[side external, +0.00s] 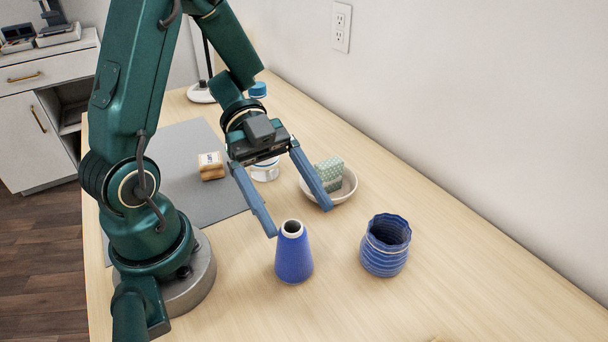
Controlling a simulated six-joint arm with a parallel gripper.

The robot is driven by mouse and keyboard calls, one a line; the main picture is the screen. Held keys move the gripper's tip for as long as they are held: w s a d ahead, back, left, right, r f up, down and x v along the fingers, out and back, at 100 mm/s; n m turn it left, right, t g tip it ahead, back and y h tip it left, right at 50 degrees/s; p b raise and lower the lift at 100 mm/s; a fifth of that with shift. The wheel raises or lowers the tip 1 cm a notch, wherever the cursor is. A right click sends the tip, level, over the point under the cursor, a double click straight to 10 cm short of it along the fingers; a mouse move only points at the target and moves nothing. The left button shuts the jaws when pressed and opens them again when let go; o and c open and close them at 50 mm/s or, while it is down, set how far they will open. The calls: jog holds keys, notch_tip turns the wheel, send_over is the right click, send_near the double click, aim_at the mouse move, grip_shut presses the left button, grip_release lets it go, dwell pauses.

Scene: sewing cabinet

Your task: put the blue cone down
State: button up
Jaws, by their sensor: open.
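The blue cone (294,256) stands upright on the light wooden table (440,290), its narrow end with a pale rim and a hole facing up. My gripper (299,222) is open, with its two long blue fingers spread wide. In this view the left fingertip comes close to the cone's top, and the right fingertip is up and to the right of it. I cannot tell whether the left finger touches the cone.
A ribbed blue pot (386,246) stands right of the cone. Behind my gripper are a pale bowl (347,190) with a green patterned block (329,171) and a blue-capped container (265,172). A small wooden block (211,166) sits on a grey mat (185,150). The front right table is mostly clear.

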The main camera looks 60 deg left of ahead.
jog(key=w+a+r+n+t+y, duration=0.2)
jog(key=w+t+y, duration=0.25)
jog(key=w, duration=0.25)
jog(key=w+a+r+n+t+y, duration=0.2)
jog(key=w+t+y, duration=0.1)
jog(key=w+t, duration=0.35)
jog(key=w+a+r+n+t+y, duration=0.2)
jog(key=a+r+n+y, duration=0.1)
jog(key=a+n+y, duration=0.2)
jog(key=s+f+n+g+y, duration=0.2)
jog(key=s+n+g, duration=0.3)
jog(key=s+n, duration=0.3)
jog(key=s+y, duration=0.1)
jog(key=s, duration=0.3)
jog(key=shift+s+d+n+g, duration=0.2)
jog(key=shift+s+n+g, duration=0.1)
jog(key=shift+s, duration=0.1)
jog(key=shift+o, duration=1.1)
jog(key=s+d+f+g+h, duration=0.1)
jog(key=s+d+h, duration=0.1)
jog(key=s+d, duration=0.1)
jog(key=shift+s+d+f+g, duration=0.15)
jog(key=shift+s+d+g, duration=0.25)
jog(key=shift+s, duration=0.4)
jog(key=shift+n, duration=0.4)
